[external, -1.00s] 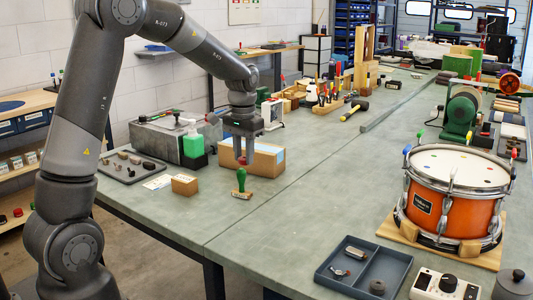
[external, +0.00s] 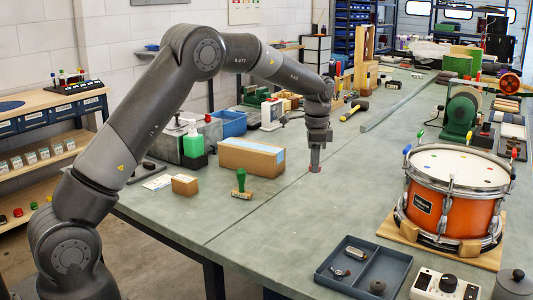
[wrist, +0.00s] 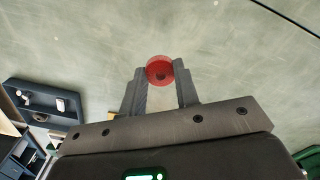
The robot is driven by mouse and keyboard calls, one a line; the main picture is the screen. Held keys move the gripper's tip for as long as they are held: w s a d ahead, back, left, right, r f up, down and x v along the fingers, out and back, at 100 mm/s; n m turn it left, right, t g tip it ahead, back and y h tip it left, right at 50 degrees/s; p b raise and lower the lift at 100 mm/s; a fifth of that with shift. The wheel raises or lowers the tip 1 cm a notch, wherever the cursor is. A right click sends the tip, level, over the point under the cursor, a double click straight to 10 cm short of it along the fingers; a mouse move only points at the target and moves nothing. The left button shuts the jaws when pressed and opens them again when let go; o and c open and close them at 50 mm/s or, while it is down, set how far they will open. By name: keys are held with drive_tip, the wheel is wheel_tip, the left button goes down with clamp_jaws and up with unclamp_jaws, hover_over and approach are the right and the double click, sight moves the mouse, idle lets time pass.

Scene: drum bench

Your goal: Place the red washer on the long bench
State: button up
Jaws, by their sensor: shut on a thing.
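A cardboard box (external: 252,157) stands to the left of my gripper, with a green-handled stamp (external: 241,184) in front of it. The orange drum (external: 455,198) is at the right, behind a dark tray (external: 362,270). A hammer (external: 354,109) lies farther back.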

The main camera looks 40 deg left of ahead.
drive_tip(key=shift+f, duration=0.65)
drive_tip(key=shift+d+f, duration=0.25)
drive_tip(key=shift+d, duration=0.05)
approach(376, 218)
drive_tip(key=a, duration=0.1)
drive_tip(key=shift+d+f, duration=0.35)
drive_tip(key=shift+f, duration=0.15)
drive_tip(key=shift+d+f, duration=0.2)
drive_tip(key=shift+f, duration=2.55)
drive_tip(key=shift+f, duration=0.1)
drive_tip(key=o, duration=0.7)
drive_tip(key=shift+o, duration=0.2)
